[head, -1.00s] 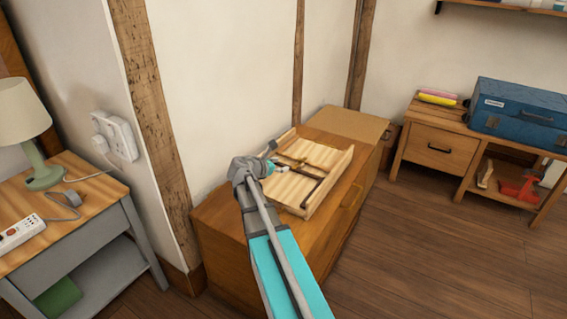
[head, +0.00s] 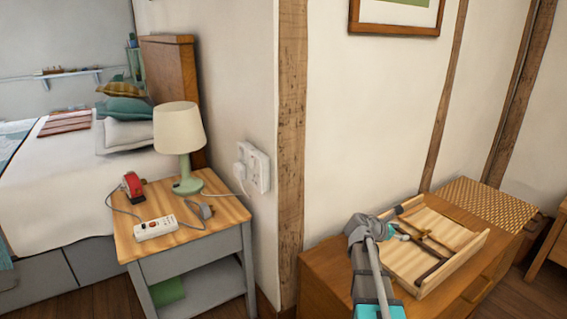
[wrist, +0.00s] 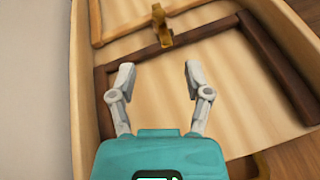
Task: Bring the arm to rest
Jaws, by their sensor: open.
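My gripper (wrist: 158,78) is open and empty in the wrist view, its two grey fingers spread apart above a wooden tray (wrist: 79,72). In the head view my gripper (head: 393,231) shows small over the left side of the same tray (head: 464,262), partly hidden by my arm. The tray lies on a wooden cabinet (head: 325,273). Dark and light wooden strips lie in the tray. A small brass-coloured piece (wrist: 161,24) shows beyond the fingertips; I cannot tell whether it is fixed to a strip.
Left of the cabinet stands a bedside table (head: 222,228) with a lamp (head: 180,136), a white power strip (head: 156,228) and a red object (head: 133,186). A wall with a wooden post (head: 291,150) is close behind. A bed (head: 60,185) is at the far left.

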